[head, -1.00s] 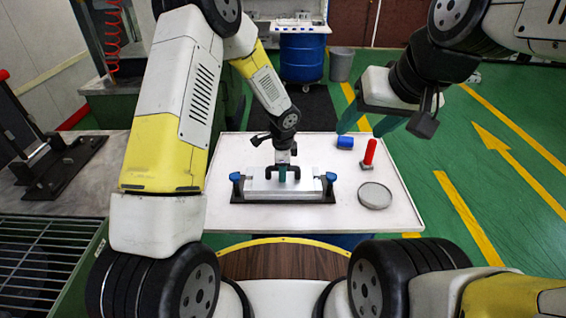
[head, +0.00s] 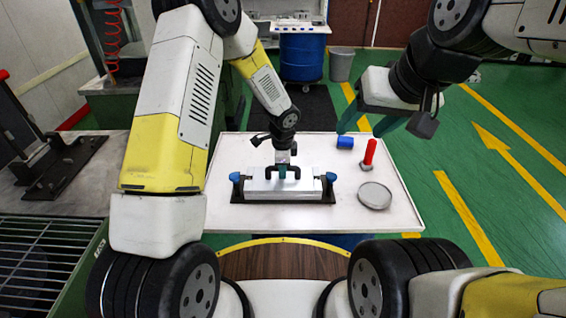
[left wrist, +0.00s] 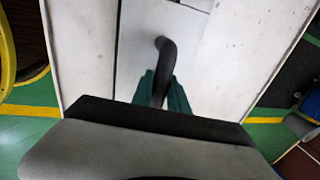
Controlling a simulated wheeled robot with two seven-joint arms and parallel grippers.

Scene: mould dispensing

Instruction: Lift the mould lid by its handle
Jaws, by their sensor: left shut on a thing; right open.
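The mould (head: 282,189) is a pale metal block in a black base with blue clamp knobs at both ends, on the white table. A black bar handle (head: 297,172) stands on its grey lid, which also shows in the left wrist view (left wrist: 143,25). My left gripper (head: 282,170) is shut on this handle from above; in the left wrist view its teal fingers (left wrist: 162,93) sit on both sides of the black handle (left wrist: 165,62). I cannot tell whether the lid is apart from the mould. My right gripper (head: 380,122) is open and empty, up at the right.
On the table (head: 335,220) right of the mould are a blue cylinder (head: 345,142), a red-handled tool (head: 369,153) and a round grey dish (head: 375,195). The table's front right is clear. A blue drum (head: 302,57) stands behind.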

